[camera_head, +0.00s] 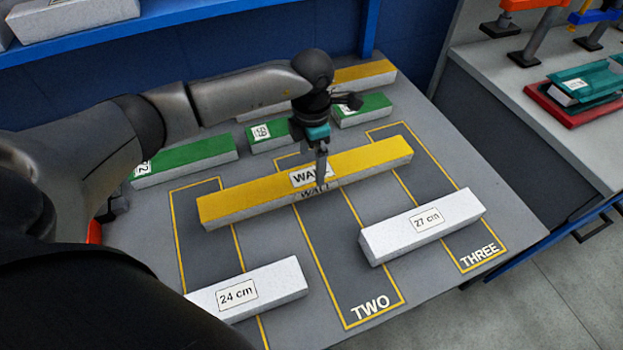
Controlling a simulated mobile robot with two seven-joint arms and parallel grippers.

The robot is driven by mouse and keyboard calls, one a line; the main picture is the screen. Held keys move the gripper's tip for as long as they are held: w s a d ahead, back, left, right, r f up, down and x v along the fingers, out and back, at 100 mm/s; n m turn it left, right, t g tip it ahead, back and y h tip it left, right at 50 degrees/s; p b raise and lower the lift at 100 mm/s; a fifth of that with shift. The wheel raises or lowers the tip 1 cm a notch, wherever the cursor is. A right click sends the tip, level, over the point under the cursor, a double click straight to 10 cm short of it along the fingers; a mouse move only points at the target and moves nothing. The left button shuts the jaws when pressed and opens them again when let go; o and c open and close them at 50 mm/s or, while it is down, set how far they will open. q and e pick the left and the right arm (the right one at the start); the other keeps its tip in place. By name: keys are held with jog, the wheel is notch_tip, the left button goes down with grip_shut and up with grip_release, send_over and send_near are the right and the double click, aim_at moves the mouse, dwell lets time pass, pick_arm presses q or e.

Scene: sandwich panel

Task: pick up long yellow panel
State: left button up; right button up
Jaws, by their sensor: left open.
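The long yellow panel (375,160) lies across the middle of the grey table, yellow on top with a speckled white side and a "WALL" label. My left gripper (321,168) reaches down from above to the middle of this panel, at its label. It is open; the view shows its fingers nearly edge-on, so I cannot tell whether they touch or straddle the panel. A second yellow-topped panel (364,73) lies at the back of the table, partly hidden by my left arm. My right gripper is not in view.
Green-topped blocks (187,160) lie in a row behind the long panel. White blocks marked 24 cm (272,284) and 27 cm (423,226) lie in front. Yellow outlined zones mark the table (520,225). A side bench (500,75) stands at right.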

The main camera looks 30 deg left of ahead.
aim_at(311, 174)
pick_arm(q)
notch_tip(311, 174, down, 6)
jog(key=shift+w+r+b, duration=0.1)
jog(key=shift+b, duration=0.4)
jog(key=shift+a, duration=0.1)
jog(key=c, duration=1.5)
